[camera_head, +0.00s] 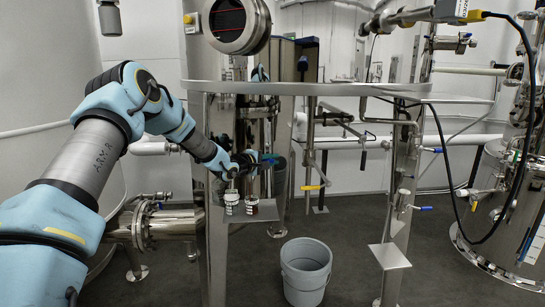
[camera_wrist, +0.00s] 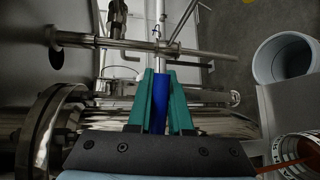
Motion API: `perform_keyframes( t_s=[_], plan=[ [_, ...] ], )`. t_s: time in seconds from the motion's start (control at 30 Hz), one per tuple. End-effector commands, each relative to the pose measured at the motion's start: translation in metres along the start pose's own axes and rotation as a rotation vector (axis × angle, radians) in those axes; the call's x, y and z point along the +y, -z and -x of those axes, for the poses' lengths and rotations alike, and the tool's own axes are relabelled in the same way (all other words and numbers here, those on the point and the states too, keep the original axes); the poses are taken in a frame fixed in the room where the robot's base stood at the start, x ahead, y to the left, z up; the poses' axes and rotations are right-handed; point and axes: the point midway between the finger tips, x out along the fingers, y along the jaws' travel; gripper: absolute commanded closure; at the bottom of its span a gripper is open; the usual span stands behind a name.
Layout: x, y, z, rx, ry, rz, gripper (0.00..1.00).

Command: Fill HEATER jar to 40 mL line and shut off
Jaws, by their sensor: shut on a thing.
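My gripper (camera_head: 267,160) is at the pipework on the near side of the tank. In the wrist view its two green fingers (camera_wrist: 163,80) are shut on a blue valve handle (camera_wrist: 161,104), one finger on each side. Two small marked jars show in the head view, a left jar (camera_head: 232,204) and a right jar (camera_head: 252,206), below and left of my gripper. One marked jar (camera_wrist: 297,158) is partly in the wrist view at the lower right. I cannot read which one is HEATER, and the liquid levels are too small to tell.
A grey bucket (camera_head: 305,272) stands on the floor to the right of the jars. A round metal ledge (camera_head: 340,89) runs above my gripper. Pipes with a yellow-handled valve (camera_head: 313,187) and a blue-handled valve (camera_head: 421,208) stand right. Open floor lies around the bucket.

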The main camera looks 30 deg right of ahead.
Motion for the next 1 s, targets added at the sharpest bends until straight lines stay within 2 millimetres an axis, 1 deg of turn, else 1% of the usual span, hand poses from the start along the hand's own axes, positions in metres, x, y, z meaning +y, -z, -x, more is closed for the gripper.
perform_keyframes(
  t_s=[0.23, 0.27, 0.5, 0.53, 0.73, 0.83, 0.93, 1.0],
  plan=[
    [-0.002, 0.000, 0.000, 0.000, 0.003, 0.000, 1.00],
    [-0.002, 0.000, 0.000, 0.000, 0.003, 0.000, 0.80],
    [-0.001, 0.000, 0.000, 0.001, 0.001, 0.000, 0.53],
    [-0.001, 0.000, 0.000, 0.001, 0.001, 0.000, 0.52],
    [0.000, 0.000, 0.000, 0.001, 0.000, 0.000, 0.52],
    [0.000, 0.001, 0.003, 0.001, 0.000, 0.000, 0.52],
    [-0.001, 0.001, 0.013, 0.002, 0.000, 0.001, 0.52],
    [-0.001, 0.001, 0.025, 0.003, -0.001, 0.001, 0.52]
  ],
)
